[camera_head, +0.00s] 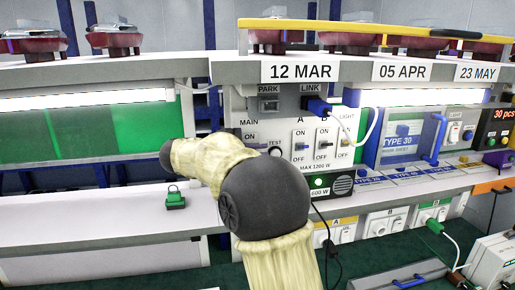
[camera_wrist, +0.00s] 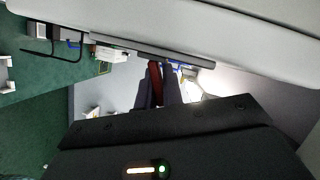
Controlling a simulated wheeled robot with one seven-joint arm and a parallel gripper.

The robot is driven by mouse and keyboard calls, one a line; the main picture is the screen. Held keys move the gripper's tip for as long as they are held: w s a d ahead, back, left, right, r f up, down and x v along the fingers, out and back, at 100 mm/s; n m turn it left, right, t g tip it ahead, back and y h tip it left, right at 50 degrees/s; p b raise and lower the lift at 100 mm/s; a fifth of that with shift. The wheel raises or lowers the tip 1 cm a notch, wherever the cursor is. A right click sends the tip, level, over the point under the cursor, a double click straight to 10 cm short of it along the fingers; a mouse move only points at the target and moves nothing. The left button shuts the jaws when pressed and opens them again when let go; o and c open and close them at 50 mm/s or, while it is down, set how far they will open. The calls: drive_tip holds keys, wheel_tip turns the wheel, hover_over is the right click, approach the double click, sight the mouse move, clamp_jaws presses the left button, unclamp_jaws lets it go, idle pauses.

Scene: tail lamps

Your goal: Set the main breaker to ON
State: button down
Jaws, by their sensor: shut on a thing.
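The MAIN breaker's section of the white panel (camera_head: 259,126) is in the head view, with its MAIN, ON and TEST lettering showing. My arm covers the area below the lettering, so the breaker's lever and its position are hidden. My gripper is hidden in the head view. In the wrist view my gripper (camera_wrist: 164,80) shows its two dark fingers close together, with a dark red thing (camera_wrist: 154,84) between them. I cannot tell from this view what that red thing belongs to.
Two switches, A (camera_head: 301,140) and B (camera_head: 325,138), sit right of the MAIN section. A blue plug (camera_head: 318,107) with a white cable is above them. A small green object with a handle (camera_head: 175,200) stands on the white shelf (camera_head: 110,219), otherwise mostly clear. Red lamps (camera_head: 115,38) stand on top.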

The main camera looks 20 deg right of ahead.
drive_tip(key=c, duration=1.5)
unclamp_jaws()
drive_tip(key=shift+c, duration=0.2)
drive_tip(key=b+v, duration=0.3)
drive_tip(key=v, duration=1.4)
drive_tip(key=shift+a+b, duration=0.3)
drive_tip(key=shift+b, duration=0.05)
